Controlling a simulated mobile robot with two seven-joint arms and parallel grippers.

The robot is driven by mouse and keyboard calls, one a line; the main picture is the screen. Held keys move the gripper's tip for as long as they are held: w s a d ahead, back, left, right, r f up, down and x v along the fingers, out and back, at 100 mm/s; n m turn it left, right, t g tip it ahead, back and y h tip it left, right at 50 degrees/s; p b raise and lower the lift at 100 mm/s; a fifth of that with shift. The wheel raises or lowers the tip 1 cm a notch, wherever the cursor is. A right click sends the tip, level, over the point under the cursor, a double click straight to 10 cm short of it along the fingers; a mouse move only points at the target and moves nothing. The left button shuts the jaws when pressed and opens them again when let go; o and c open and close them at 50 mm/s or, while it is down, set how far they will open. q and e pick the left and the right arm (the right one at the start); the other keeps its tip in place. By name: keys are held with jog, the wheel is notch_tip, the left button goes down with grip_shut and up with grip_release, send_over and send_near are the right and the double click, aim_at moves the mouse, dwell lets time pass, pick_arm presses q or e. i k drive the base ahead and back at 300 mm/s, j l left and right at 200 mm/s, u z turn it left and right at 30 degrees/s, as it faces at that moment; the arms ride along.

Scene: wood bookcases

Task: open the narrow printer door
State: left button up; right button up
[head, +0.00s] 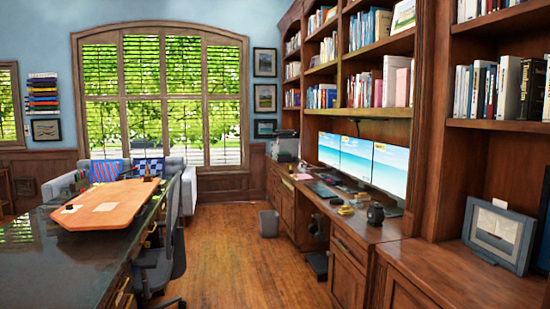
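A grey and white printer (284,148) stands on the far end of the wooden counter along the right wall, small in the head view. Below it is the far wooden cabinet (281,198), seen at a steep angle. I cannot tell which of its panels is the narrow door, or whether any of them stands open. Neither of my grippers shows in this view.
A wood floor aisle (232,255) runs clear between the dark desk (70,262) with its office chair (160,262) on the left and the counter. A grey bin (268,223) stands by the cabinet. Monitors (358,157) stand on the counter; a sofa (196,184) is at the back.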

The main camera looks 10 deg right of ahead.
aim_at(275, 150)
jog(key=i+z, duration=0.4)
jog(key=i, duration=1.3)
jog(key=i+u, duration=0.15)
jog(key=i, duration=0.65)
jog(key=i+u, duration=0.1)
jog(key=i, duration=0.65)
jog(key=i+l+u, duration=0.15)
jog(key=i, duration=0.65)
jog(key=i+z, duration=0.1)
jog(key=i, duration=1.1)
jog(key=i+j, duration=0.15)
jog(key=i, duration=1)
jog(key=i+l+u, duration=0.1)
jog(key=i, duration=1.1)
jog(key=i+j+z, duration=0.2)
jog(key=i, duration=0.3)
jog(key=i+j+z, duration=0.15)
jog(key=i, duration=0.35)
